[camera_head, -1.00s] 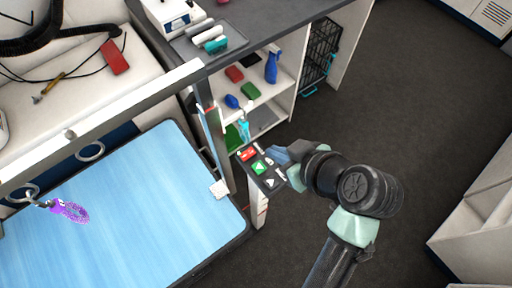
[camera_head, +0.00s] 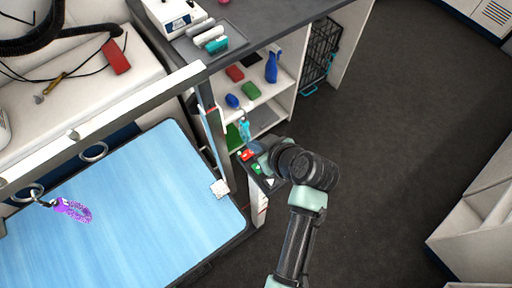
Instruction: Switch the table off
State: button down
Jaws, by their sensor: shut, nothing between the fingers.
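The grooming table (camera_head: 120,215) has a blue top and fills the lower left. A small dark control panel (camera_head: 262,176) is beside its right end on a post. The panel has a red button (camera_head: 246,155) at its far end, a green button (camera_head: 256,168) in the middle and a white-marked one (camera_head: 269,181) nearer. My gripper (camera_head: 259,151) is shut and empty, over the panel's far right edge, close beside the red button. Its fingertips are partly hidden, and I cannot tell whether they touch the button.
An open white shelf (camera_head: 285,112) with bottles and boxes stands behind the panel. A grey metal post and rail (camera_head: 120,113) cross above the table. A purple loop (camera_head: 72,209) hangs from a ring at left. Dark floor (camera_head: 400,130) is free at right.

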aim_at(248, 154)
jog(key=shift+f, duration=1.35)
jog(key=shift+d+f, duration=0.15)
jog(key=shift+f, duration=0.1)
jog(key=shift+s+a+r+p, duration=0.25)
jog(key=shift+s+a+p, duration=0.2)
jog(key=shift+a, duration=0.25)
